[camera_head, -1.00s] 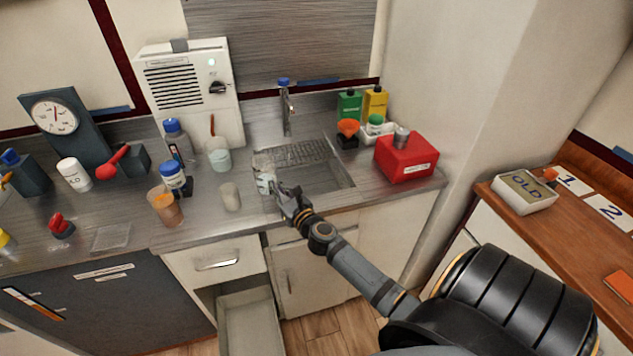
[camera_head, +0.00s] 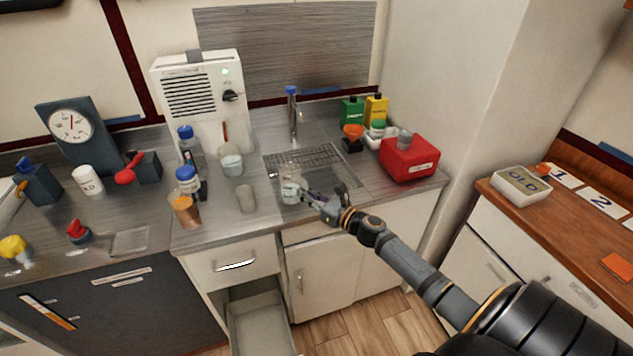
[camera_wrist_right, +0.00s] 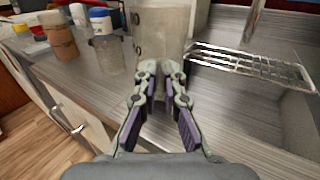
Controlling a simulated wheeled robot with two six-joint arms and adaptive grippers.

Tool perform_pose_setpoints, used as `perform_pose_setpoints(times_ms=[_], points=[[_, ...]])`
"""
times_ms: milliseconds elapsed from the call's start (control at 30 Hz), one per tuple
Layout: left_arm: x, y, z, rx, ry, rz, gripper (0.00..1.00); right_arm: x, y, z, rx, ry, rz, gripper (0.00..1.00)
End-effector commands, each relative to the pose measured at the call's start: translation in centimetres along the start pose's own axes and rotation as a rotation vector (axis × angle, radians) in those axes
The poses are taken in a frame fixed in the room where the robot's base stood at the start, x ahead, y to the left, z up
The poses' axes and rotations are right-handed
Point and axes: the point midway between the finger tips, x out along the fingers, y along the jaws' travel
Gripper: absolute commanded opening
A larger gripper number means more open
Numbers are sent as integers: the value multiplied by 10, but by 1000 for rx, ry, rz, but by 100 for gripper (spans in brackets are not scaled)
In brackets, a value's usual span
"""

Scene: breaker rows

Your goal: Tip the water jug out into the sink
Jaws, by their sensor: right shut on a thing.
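The water jug (camera_head: 290,187) is a clear, greyish container at the front left edge of the sink (camera_head: 335,187) in the head view. It looks upright. My right gripper (camera_head: 306,193) is shut on its near side. In the right wrist view my right gripper (camera_wrist_right: 159,72) has both fingers against the jug (camera_wrist_right: 160,35), which fills the top middle. Whether the jug touches the counter is hard to tell, and its water level is unclear. The sink shows at right in the wrist view, with a wire rack (camera_wrist_right: 250,66) over part of it. My left gripper is not in view.
A tap (camera_head: 292,112) stands behind the sink. A clear cup (camera_head: 247,198) and an orange-filled beaker (camera_head: 186,210) stand left of the jug. A red box (camera_head: 408,160) stands right of the sink. An open drawer (camera_head: 262,325) juts out below the counter.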

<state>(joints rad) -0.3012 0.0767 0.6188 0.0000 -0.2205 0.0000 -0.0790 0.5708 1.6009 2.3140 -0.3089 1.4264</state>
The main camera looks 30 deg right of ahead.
Motion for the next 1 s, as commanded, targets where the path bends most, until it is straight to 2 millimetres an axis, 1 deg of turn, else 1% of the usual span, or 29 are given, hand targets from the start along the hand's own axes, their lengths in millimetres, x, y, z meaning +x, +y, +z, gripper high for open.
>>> perform_pose_setpoints(times_ms=[633, 733, 933, 1000], points=[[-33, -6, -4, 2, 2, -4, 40, 1, -13, 16, 310, 0, -9, 0], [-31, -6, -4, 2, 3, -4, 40, 1, -16, 11, 360, 0, -9, 0], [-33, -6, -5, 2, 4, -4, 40, 1, -21, 8, 460, -1, -6, 0], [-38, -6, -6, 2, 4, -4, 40, 1, -23, 13, 494, -1, -5, 0]])
